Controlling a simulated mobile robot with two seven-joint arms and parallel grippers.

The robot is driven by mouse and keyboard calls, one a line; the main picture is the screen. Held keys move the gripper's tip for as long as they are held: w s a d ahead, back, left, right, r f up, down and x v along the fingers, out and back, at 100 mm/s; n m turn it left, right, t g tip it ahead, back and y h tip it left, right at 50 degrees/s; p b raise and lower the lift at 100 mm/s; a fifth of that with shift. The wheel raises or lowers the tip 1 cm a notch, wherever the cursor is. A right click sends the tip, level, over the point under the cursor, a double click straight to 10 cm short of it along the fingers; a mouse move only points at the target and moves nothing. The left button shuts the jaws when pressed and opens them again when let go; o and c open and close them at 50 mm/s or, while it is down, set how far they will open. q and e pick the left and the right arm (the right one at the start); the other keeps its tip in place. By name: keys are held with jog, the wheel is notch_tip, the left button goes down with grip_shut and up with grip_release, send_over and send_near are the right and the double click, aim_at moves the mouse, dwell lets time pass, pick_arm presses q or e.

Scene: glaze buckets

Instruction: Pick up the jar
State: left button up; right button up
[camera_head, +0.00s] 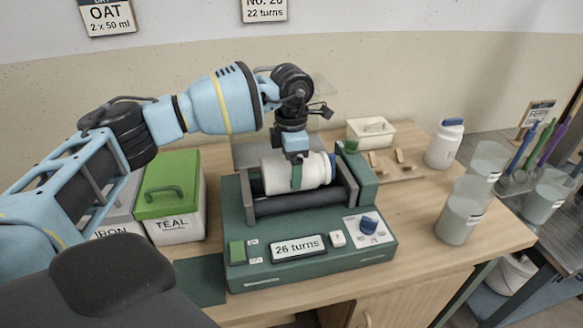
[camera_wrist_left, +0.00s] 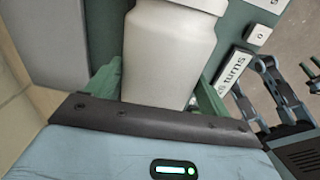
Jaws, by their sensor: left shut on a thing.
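The white jar (camera_head: 312,172) with a dark blue lid at its right end lies on its side on the rollers of the green roller machine (camera_head: 310,254). My left gripper (camera_head: 297,176) reaches down from above and is shut on the jar's body, with one green finger showing on its near side. In the left wrist view the jar (camera_wrist_left: 170,50) sits between the two green fingers (camera_wrist_left: 158,85). The machine's display (camera_head: 298,248) reads "26 turns". My right gripper is not seen in the head view.
A green-lidded TEAL box (camera_head: 170,190) stands left of the machine, beside a grey IRON box (camera_head: 118,215). A white jar with a blue lid (camera_head: 444,145) and cloudy beakers (camera_head: 460,215) stand at right. A white container (camera_head: 371,131) is behind.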

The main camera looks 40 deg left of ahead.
pick_arm(q)
notch_tip(320, 180, up, 3)
jog(key=shift+r, duration=0.1)
jog(key=shift+s+d+r, duration=0.1)
jog(key=shift+s+d, duration=0.1)
jog(key=shift+d, duration=0.1)
jog(key=s+d+r, duration=0.1)
jog(key=s+d, duration=0.8)
jog(key=d, duration=0.3)
jog(key=shift+s+r+b, duration=0.2)
jog(key=shift+s+b, duration=0.15)
jog(key=shift+b, duration=0.1)
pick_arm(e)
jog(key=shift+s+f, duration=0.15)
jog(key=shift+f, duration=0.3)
pick_arm(q)
jog(key=shift+r, duration=0.1)
notch_tip(320, 180, up, 9)
jog(key=p, duration=0.5)
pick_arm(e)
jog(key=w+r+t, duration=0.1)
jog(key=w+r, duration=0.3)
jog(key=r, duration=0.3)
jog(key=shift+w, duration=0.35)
